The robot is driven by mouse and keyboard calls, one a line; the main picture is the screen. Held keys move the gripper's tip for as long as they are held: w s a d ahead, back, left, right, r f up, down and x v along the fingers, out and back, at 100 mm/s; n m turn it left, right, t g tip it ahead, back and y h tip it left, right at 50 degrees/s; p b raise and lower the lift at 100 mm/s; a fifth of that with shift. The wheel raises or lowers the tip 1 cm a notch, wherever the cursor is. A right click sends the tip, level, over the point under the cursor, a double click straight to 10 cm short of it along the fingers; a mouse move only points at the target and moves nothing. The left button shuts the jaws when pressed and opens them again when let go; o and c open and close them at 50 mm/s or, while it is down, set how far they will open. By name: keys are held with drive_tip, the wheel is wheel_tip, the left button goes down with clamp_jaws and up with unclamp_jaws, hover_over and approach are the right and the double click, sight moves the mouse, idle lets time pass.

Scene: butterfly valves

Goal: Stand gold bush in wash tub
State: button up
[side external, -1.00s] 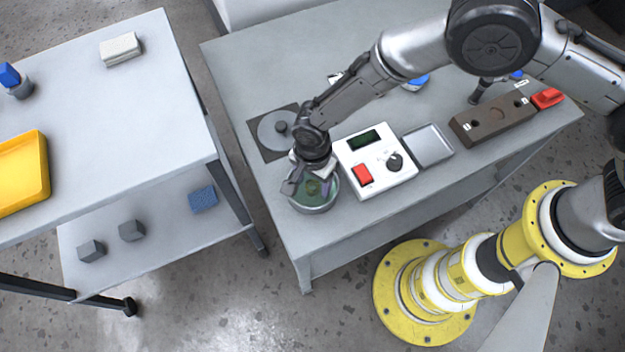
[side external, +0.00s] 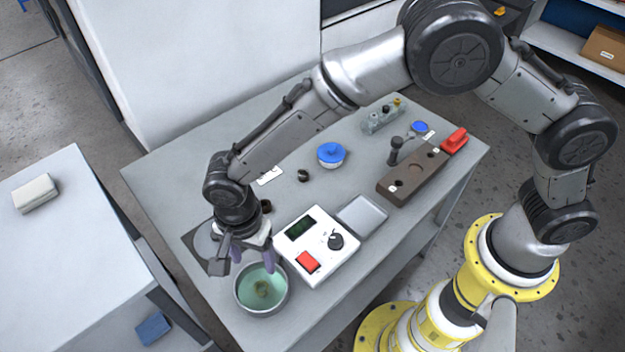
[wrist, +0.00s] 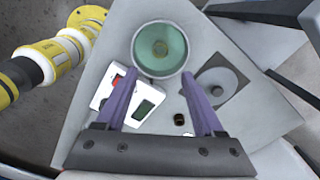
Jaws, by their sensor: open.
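The wash tub (side external: 241,302) is a round grey bowl of green liquid near the front corner of the table; it is also in the wrist view (wrist: 137,62). A small round olive-gold piece, apparently the gold bush (side external: 262,289), sits in the liquid near the middle of the tub. It shows there in the wrist view too (wrist: 160,47). The liquid tints it, and I cannot tell if it is upright. My gripper (side external: 254,262) is just above the tub, with its purple fingers apart and nothing between them; they also show in the wrist view (wrist: 158,76).
A white control box (side external: 335,259) with a red switch stands right beside the tub. Behind are a round plate on a dark square (side external: 196,243), a small dark ring (side external: 303,175), a blue-lidded pot (side external: 331,154), a grey tray (side external: 362,215) and a brown block (side external: 402,186).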

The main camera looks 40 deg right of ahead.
drive_tip(key=d+r+n+t+y, duration=0.15)
drive_tip(key=d+r+n, duration=0.35)
drive_tip(key=d+r, duration=1.45)
drive_tip(key=s+d+r+n+t, duration=0.1)
drive_tip(key=s+d+n+t, duration=0.1)
drive_tip(key=s+d, duration=0.5)
drive_tip(key=s+d+r+n+t+h, duration=0.1)
drive_tip(key=s+d+r+n+t, duration=0.1)
drive_tip(key=s+d+n, duration=0.3)
drive_tip(key=s+d, duration=0.3)
drive_tip(key=s, duration=0.1)
drive_tip(key=shift+r, duration=0.25)
